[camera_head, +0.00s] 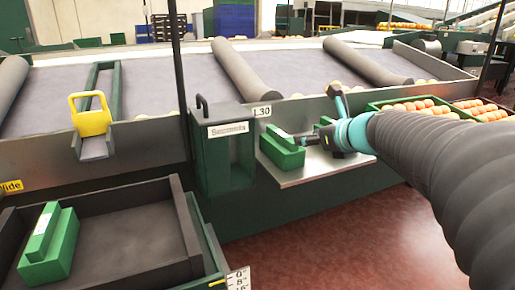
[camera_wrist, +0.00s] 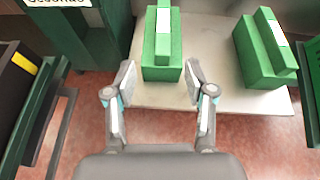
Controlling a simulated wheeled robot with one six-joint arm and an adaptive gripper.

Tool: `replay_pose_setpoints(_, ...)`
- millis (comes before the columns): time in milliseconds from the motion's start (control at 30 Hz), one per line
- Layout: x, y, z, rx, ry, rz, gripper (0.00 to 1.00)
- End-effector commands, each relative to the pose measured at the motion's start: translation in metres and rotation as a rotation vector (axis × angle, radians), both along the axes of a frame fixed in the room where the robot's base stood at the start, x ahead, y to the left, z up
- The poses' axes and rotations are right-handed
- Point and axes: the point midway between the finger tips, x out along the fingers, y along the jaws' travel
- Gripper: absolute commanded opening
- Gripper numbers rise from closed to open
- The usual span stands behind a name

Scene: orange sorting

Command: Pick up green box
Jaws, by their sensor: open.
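Two green boxes stand apart on a light shelf (camera_head: 312,170). The left green box (camera_head: 282,150) is next to the dark green "Seconds" cabinet; in the wrist view it (camera_wrist: 162,62) lies ahead, between the lines of my fingers. The other green box (camera_wrist: 263,55) stands to the right in the wrist view and is mostly hidden behind my gripper in the head view. A third green box (camera_head: 48,248) sits in a dark tray at the lower left. My gripper (camera_wrist: 159,78) is open and empty, its fingertips near the front end of the left box.
The "Seconds" cabinet (camera_head: 228,160) stands left of the shelf and the dark tray (camera_head: 130,225) is at lower left. Crates of oranges (camera_head: 410,104) are at the right. A sloped grey sorting table (camera_head: 290,70) lies behind. Red floor is open in front of the shelf.

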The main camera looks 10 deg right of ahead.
Motion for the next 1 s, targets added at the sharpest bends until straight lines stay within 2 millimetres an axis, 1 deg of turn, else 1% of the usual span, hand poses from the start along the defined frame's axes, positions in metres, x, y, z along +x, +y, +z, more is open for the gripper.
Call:
replay_pose_setpoints(67, 0.007, -0.005, 0.002, 0.051, 0.004, -0.031, 0.54)
replay_pose_setpoints(167, 0.017, -0.005, -0.001, 0.076, 0.006, -0.045, 0.54)
replay_pose_setpoints(400, 0.054, 0.010, -0.018, 0.073, 0.007, -0.043, 0.54)
replay_pose_setpoints(533, 0.071, 0.016, -0.025, 0.072, 0.005, -0.043, 0.54)
replay_pose_setpoints(633, 0.078, 0.019, -0.028, 0.072, 0.005, -0.043, 0.54)
replay_pose_setpoints(867, 0.087, 0.024, -0.031, 0.070, 0.005, -0.042, 0.54)
replay_pose_setpoints(1000, 0.100, 0.032, -0.038, 0.071, 0.006, -0.041, 0.54)
